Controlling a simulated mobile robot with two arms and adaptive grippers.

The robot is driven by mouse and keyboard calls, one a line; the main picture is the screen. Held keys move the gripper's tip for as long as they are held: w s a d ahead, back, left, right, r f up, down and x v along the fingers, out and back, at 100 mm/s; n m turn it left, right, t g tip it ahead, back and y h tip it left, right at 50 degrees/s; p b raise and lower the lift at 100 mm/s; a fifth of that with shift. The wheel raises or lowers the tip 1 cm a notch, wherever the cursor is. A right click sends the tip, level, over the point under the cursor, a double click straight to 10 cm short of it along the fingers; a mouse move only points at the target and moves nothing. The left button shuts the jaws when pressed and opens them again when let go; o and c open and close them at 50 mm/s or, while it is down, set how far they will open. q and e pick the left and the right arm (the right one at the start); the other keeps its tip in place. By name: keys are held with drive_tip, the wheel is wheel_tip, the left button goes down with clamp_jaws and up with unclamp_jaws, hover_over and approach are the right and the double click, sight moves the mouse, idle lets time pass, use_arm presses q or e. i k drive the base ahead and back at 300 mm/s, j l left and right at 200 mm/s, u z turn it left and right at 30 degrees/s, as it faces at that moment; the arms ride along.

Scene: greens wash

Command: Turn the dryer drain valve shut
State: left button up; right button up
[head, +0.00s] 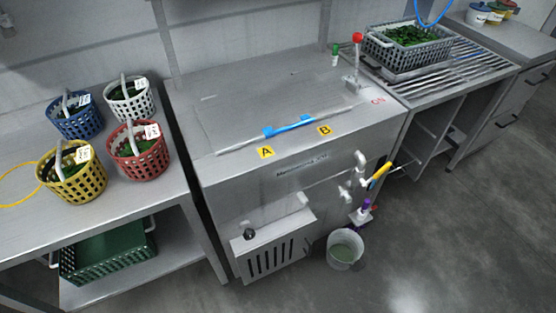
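The steel machine (290,185) in the middle has a lid with a blue-wrapped bar (289,127) and yellow labels A and B on top. White piping (345,190) runs down its front right. A yellow-handled lever (378,174) sticks out beside the upper pipe, tilted up to the right. A purple and white fitting (363,211) sits lower, just above a grey bucket (345,249) on the floor with greenish contents. I cannot tell from any label which fitting is the dryer drain valve, nor whether it is open. Neither of my grippers is in view.
Blue, white, yellow and red baskets (137,150) stand on the left table, with a green crate (106,254) on its lower shelf. A grey crate of greens (408,47) sits on the right slatted counter. A vented box (272,243) juts from the machine's front. The right floor is clear.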

sight(388, 164)
drive_tip(key=u, duration=0.35)
drive_tip(key=l+u, duration=0.4)
drive_tip(key=l, duration=0.45)
drive_tip(key=l+u, duration=0.4)
drive_tip(key=l, duration=0.5)
